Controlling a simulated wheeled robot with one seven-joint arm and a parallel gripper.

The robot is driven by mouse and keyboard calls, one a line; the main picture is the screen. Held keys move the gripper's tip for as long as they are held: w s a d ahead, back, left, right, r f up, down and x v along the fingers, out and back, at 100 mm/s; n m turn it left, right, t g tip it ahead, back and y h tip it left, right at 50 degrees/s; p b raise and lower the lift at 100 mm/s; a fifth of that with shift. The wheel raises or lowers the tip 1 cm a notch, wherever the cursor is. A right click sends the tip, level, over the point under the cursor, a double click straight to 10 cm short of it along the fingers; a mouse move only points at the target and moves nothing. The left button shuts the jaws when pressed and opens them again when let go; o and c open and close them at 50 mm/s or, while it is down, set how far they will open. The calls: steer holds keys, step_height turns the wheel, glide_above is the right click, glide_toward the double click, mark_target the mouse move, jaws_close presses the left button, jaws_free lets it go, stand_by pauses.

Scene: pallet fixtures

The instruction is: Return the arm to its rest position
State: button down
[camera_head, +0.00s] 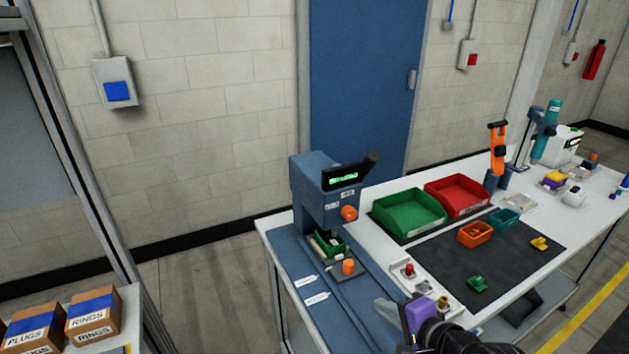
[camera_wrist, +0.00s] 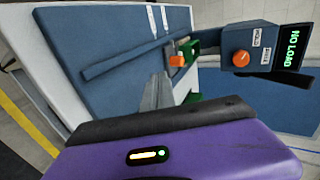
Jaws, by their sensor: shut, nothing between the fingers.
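My gripper (camera_head: 382,304) shows at the lower middle of the head view, with its purple body and black wrist to the right of its grey fingers. The fingers are shut with nothing between them. They are over or in front of the near edge of the workbench (camera_head: 290,254); their height above it is hard to tell. In the wrist view my gripper's grey fingers (camera_wrist: 160,80) point toward the blue bench mat (camera_wrist: 90,50). The rest of my arm is mostly out of frame.
A blue press-like machine (camera_head: 318,195) stands behind my gripper; its display (camera_wrist: 294,48) reads "NO LOAD". Green (camera_head: 410,222) and red (camera_head: 462,205) bins stand farther back. Open floor (camera_head: 205,300) lies left of the bench.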

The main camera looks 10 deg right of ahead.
step_height(320, 180, up, 5)
steer(key=w+d+n+t+h, duration=0.2)
steer(key=d, duration=0.1)
steer(key=s+d+n+t+h, duration=0.2)
steer(key=s+n+t, duration=0.1)
steer(key=s, duration=0.3)
steer(key=s+a+f+n, duration=0.1)
steer(key=s+a+n, duration=0.1)
steer(key=s, duration=0.9)
steer(key=s+a+f+n+g, duration=0.1)
steer(key=s+n, duration=0.3)
steer(key=s, duration=0.8)
steer(key=s+a+n+b, duration=0.1)
steer(key=s+a+n, duration=0.2)
steer(key=s, duration=0.8)
steer(key=shift+s+f+g, duration=0.25)
steer(key=shift+f+g, duration=0.05)
steer(key=shift+f, duration=0.1)
